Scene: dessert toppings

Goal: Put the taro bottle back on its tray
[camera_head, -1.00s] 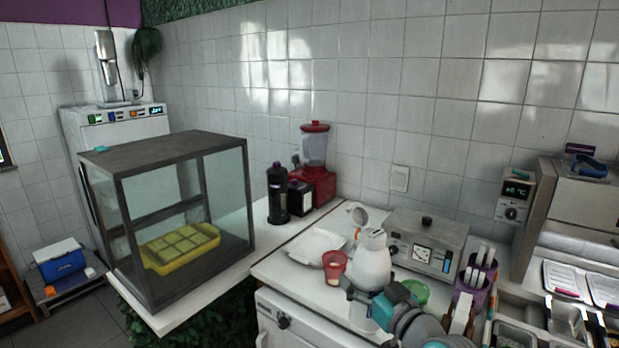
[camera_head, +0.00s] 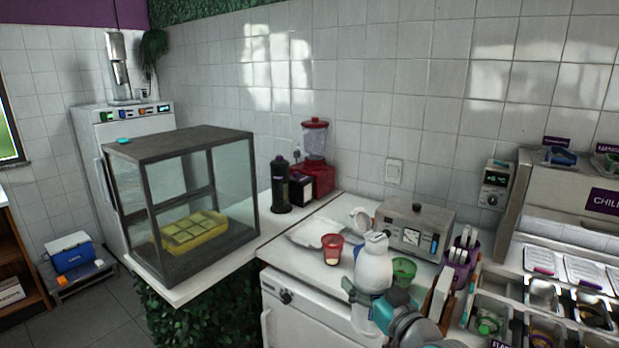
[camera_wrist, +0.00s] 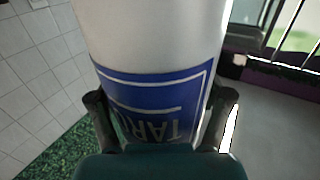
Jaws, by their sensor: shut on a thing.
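The taro bottle (camera_head: 374,267) is white and looks upright in the head view, in front of the counter edge. My gripper (camera_head: 366,297) is shut around its lower part, partly hidden by my arm. In the wrist view, the bottle (camera_wrist: 150,35) fills the middle, with its blue "TARO" label upside down between the two fingers (camera_wrist: 160,108).
A red cup (camera_head: 332,250) and a green cup (camera_head: 404,270) stand close to the bottle. A grey machine (camera_head: 412,230) and a purple holder (camera_head: 459,258) are behind. Topping bins (camera_head: 543,290) are at the right. A glass case (camera_head: 185,205) stands at the left.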

